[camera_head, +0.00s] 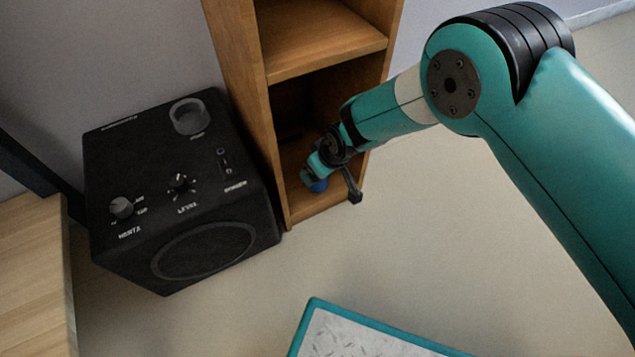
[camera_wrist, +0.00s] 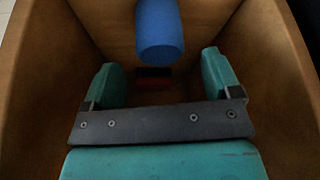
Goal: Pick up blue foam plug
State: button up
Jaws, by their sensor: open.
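The blue foam plug (camera_wrist: 160,30) is a blue cylinder, seen in the wrist view at the top middle, inside the wooden shelf compartment. In the head view only a small part of the plug (camera_head: 319,185) shows beside my gripper, which hides the rest. My gripper (camera_wrist: 160,85) is open, with one teal finger on each side and nothing between them. The plug appears beyond the fingertips and roughly centred between them in the wrist view. In the head view my gripper (camera_head: 330,182) reaches into the lower compartment.
The wooden shelf (camera_head: 240,95) has side walls close to my gripper and a board (camera_head: 320,50) above. A black speaker box (camera_head: 180,195) stands left of it. A small dark red and black item (camera_wrist: 153,78) lies deeper inside. A teal-edged panel (camera_head: 350,335) is at the front.

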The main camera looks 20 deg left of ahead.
jog(key=b+x, duration=0.2)
jog(key=x, duration=0.1)
jog(key=shift+f, duration=0.25)
jog(key=shift+r, duration=0.1)
jog(key=c, duration=1)
